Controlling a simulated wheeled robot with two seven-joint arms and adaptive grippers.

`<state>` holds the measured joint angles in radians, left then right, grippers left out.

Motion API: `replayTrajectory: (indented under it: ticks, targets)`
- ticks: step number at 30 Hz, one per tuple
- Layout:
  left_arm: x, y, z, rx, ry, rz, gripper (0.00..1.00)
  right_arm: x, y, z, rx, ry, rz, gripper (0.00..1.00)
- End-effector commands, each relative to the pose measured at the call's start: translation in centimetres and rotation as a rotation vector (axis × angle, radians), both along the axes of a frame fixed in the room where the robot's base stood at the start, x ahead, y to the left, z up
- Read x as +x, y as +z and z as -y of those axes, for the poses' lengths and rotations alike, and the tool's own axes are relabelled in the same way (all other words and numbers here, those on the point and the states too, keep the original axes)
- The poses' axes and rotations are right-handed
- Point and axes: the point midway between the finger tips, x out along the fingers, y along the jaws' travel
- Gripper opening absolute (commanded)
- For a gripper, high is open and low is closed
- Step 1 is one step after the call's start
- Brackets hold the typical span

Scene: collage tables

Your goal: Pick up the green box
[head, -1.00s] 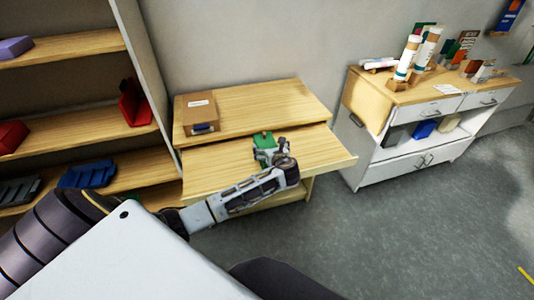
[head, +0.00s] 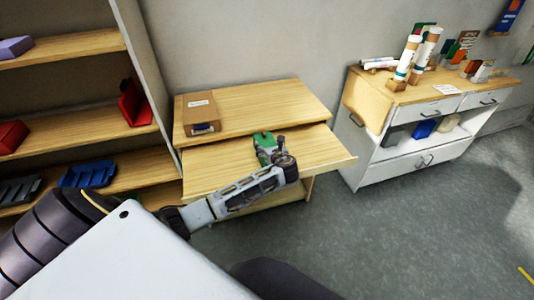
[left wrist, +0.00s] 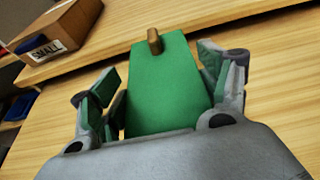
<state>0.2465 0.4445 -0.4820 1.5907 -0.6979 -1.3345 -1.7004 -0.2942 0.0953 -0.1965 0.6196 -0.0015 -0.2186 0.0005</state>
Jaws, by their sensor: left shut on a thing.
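The green box (left wrist: 168,85) has a small brown knob on top and fills the middle of the left wrist view. In the head view the green box (head: 264,140) shows just beyond the fingers, over the pulled-out lower board of the wooden desk. My left gripper (head: 268,150) has its fingers on either side of the box; in the left wrist view the gripper (left wrist: 165,100) is shut on it. I cannot tell whether the box touches the board. The right gripper is not in view.
A cardboard box labelled SMALL (head: 201,113) stands on the wooden desk's upper top (head: 265,103). Shelves with red and blue bins (head: 87,174) are at left. A white cabinet (head: 410,160) with tubes on top stands at right. Grey floor lies between.

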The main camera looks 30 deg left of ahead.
Motion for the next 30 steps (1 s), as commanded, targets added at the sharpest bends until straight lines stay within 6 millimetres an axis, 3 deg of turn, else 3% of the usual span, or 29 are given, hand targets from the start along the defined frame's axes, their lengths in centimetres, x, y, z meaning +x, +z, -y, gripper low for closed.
replayTrajectory:
  ticks: [1, 4, 17, 30]
  targets:
    - [-0.1, -0.3, 0.0, -0.001, 0.001, -0.005, 0.5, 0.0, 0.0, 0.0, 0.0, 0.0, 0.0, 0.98]
    - [-0.2, -0.4, 0.0, -0.001, 0.001, -0.007, 0.38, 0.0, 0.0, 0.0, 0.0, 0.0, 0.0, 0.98]
    - [-0.2, 0.3, 0.0, -0.001, 0.001, -0.008, 0.37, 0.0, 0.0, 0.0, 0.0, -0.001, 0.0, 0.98]
    - [-0.1, 6.4, 0.0, -0.001, 0.001, -0.001, 0.37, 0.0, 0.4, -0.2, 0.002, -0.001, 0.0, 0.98]
